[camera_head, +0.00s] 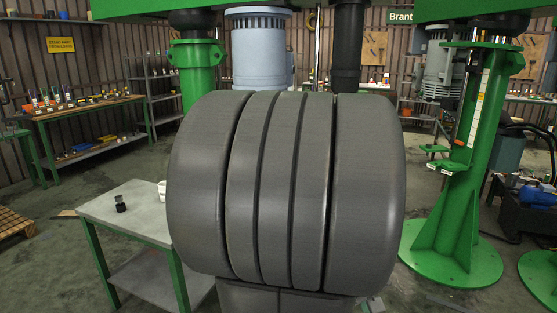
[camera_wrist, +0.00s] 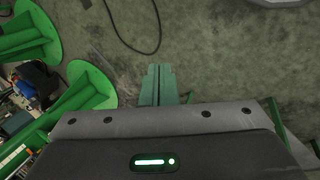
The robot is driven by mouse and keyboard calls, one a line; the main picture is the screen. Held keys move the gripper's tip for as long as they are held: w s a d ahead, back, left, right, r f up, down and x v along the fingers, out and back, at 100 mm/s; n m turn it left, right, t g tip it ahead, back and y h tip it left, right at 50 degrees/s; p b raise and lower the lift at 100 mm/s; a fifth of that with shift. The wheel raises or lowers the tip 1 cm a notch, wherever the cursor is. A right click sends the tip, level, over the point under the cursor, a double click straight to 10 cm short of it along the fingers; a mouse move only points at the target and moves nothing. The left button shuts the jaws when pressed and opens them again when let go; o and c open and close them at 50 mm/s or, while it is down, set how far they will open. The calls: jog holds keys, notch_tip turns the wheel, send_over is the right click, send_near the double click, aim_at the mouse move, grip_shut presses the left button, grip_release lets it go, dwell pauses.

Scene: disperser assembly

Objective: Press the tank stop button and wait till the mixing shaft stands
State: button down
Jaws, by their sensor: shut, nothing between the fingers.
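My gripper (camera_wrist: 159,76) shows in the wrist view as two green fingers shut together, with nothing between them, above the bare concrete floor. In the head view the gripper is hidden. A large grey ribbed part of my own arm fills the middle of that view. I cannot make out the tank stop button or the mixing shaft in either view. A light blue motor (camera_head: 260,48) stands behind my arm, with a dark vertical cylinder (camera_head: 347,45) to its right. The pale rim of a round thing (camera_wrist: 280,2) is cut off at the wrist view's top edge.
A green column (camera_head: 470,150) with a wide round base stands at right. A grey-topped table (camera_head: 122,224) with a small black item (camera_head: 120,203) stands at left. A workbench (camera_head: 85,108) is behind it. A black hose (camera_wrist: 135,45) lies on the floor.

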jog(key=w+d+r+n+h+p, duration=0.2)
jog(key=w+d+r+n+p, duration=0.1)
jog(key=w+d, duration=0.3)
jog(key=w+d+r+n+h+p, duration=0.2)
jog(key=w+d+r+n+p, duration=0.2)
jog(key=w+d, duration=0.3)
jog(key=w+r+p, duration=0.1)
jog(key=w, duration=0.3)
jog(key=shift+h, duration=0.4)
jog(key=shift+w+a, duration=0.1)
